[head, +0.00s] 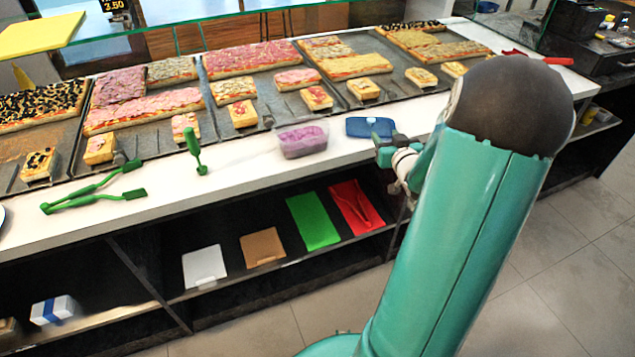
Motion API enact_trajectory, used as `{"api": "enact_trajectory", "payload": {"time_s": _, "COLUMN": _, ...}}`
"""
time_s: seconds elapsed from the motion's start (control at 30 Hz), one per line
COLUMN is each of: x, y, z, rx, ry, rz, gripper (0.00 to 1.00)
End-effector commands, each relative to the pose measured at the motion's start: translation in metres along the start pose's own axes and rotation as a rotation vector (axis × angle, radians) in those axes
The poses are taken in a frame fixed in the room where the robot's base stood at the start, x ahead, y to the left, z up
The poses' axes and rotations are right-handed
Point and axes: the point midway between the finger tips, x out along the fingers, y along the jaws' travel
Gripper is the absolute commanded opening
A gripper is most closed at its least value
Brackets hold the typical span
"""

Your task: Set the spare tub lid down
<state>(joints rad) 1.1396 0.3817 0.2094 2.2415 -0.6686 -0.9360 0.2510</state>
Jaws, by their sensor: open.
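A blue tub lid (370,127) lies flat on the white counter, just right of a clear tub (302,138) with purple contents. My gripper (384,147) is at the counter's front edge, close beside the lid's lower right side. Its jaws are open. I cannot tell whether a finger touches the lid. My teal arm hides the counter to the right of the gripper.
Trays of pizza (240,128) line the back of the counter. The shelf below holds white, brown, green (313,220) and red boards. Bare counter (245,157) shows left of the tub.

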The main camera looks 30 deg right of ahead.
Motion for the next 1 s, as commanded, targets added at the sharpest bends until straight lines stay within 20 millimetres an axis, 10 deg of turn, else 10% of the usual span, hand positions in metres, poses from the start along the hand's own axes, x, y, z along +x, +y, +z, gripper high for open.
{"api": "enact_trajectory", "payload": {"time_s": 0.23, "x": -0.002, "y": -0.067, "z": -0.036, "rx": -0.106, "ry": -0.15, "rz": 0.011, "gripper": 0.45}}
{"api": "enact_trajectory", "payload": {"time_s": 0.47, "x": -0.052, "y": -0.158, "z": -0.072, "rx": -0.188, "ry": -0.359, "rz": 0.021, "gripper": 0.45}}
{"api": "enact_trajectory", "payload": {"time_s": 0.8, "x": -0.202, "y": -0.275, "z": -0.082, "rx": -0.209, "ry": -0.677, "rz": -0.128, "gripper": 0.45}}
{"api": "enact_trajectory", "payload": {"time_s": 1.0, "x": -0.292, "y": -0.311, "z": -0.069, "rx": -0.224, "ry": -0.847, "rz": -0.286, "gripper": 0.45}}
